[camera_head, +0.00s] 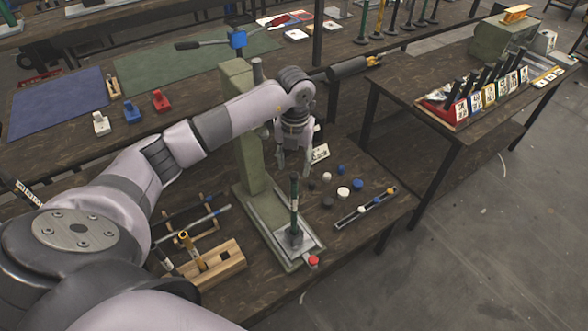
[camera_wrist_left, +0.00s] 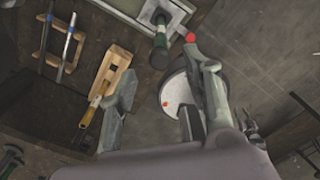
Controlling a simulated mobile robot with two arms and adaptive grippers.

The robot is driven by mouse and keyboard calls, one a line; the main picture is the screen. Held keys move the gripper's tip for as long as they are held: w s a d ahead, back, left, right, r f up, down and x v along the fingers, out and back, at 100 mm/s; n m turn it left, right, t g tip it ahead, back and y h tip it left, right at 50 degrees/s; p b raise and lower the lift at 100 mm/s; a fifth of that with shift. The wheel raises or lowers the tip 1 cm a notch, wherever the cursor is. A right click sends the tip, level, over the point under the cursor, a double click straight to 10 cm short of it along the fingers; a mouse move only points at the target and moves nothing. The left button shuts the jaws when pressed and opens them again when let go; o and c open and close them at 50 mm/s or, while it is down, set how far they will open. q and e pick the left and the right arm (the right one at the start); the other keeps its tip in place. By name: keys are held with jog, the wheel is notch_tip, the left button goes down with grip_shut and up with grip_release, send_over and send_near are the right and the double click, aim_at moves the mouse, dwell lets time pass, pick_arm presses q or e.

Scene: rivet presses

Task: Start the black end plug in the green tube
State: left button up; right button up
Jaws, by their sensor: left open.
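The green tube (camera_head: 294,200) stands upright on the plate of the press (camera_head: 250,165); its top looks dark. In the left wrist view the tube (camera_wrist_left: 160,40) is seen from above. Small plugs lie on the table right of the press. Two are dark: one (camera_head: 327,203) beside a white plug, and a smaller one (camera_head: 312,183); I cannot tell which is the black end plug. My left gripper (camera_head: 294,160) points down above and behind the tube's top, with its fingers apart.
White (camera_head: 343,193) and blue (camera_head: 358,184) plugs lie nearby, with a narrow rail (camera_head: 365,207) in front. A wooden rack (camera_head: 215,262) with a yellow tube is left of the press. A red knob (camera_head: 313,261) sits at the plate's front. A side table (camera_head: 420,125) stands right.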

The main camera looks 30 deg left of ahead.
aim_at(294, 174)
pick_arm(q)
notch_tip(294, 174, up, 4)
jog(key=shift+r, duration=0.2)
jog(key=shift+w+r, duration=0.15)
dwell(0.4)
